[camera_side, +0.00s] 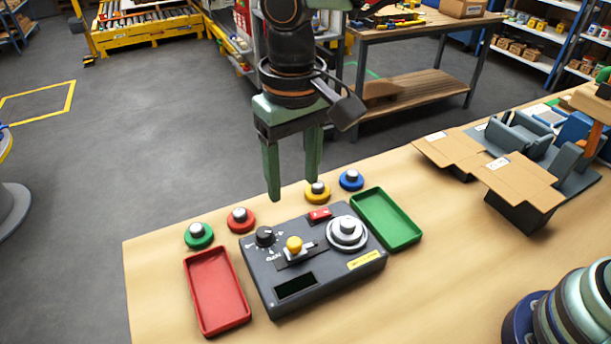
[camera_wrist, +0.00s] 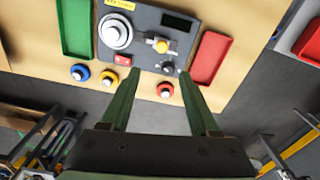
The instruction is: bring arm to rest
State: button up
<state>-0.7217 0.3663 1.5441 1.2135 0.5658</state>
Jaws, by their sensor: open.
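My gripper (camera_side: 293,190) is open and empty, fingers pointing down, above the back edge of the table near the control box. In the wrist view my gripper (camera_wrist: 155,95) shows two green fingers spread apart with nothing between them. The dark grey control box (camera_side: 272,280) sits on the wooden table, with a black knob, a yellow-topped lever, a red switch and a round silver dial. The fingers appear apart from everything on the table.
A red tray (camera_side: 216,292) lies left of the box and a green tray (camera_side: 386,220) right of it. Green (camera_side: 198,236), red (camera_side: 241,220), yellow (camera_side: 317,192) and blue (camera_side: 351,180) round pieces with grey tops line the back. An open cardboard box (camera_side: 515,185) stands at right.

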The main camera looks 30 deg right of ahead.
jog(key=w+d+r+t, duration=0.1)
jog(key=d+r, duration=0.3)
jog(key=d, duration=0.6)
jog(key=s+d+m+t, duration=0.1)
jog(key=s+d+t, duration=0.1)
jog(key=d, duration=0.8)
jog(key=s+d+t, duration=0.2)
jog(key=s+d, duration=0.2)
jog(key=d, duration=0.5)
jog(key=shift+s+d+r+m, duration=0.2)
jog(key=shift+d+r+m, duration=0.05)
jog(key=shift+d+m, duration=0.15)
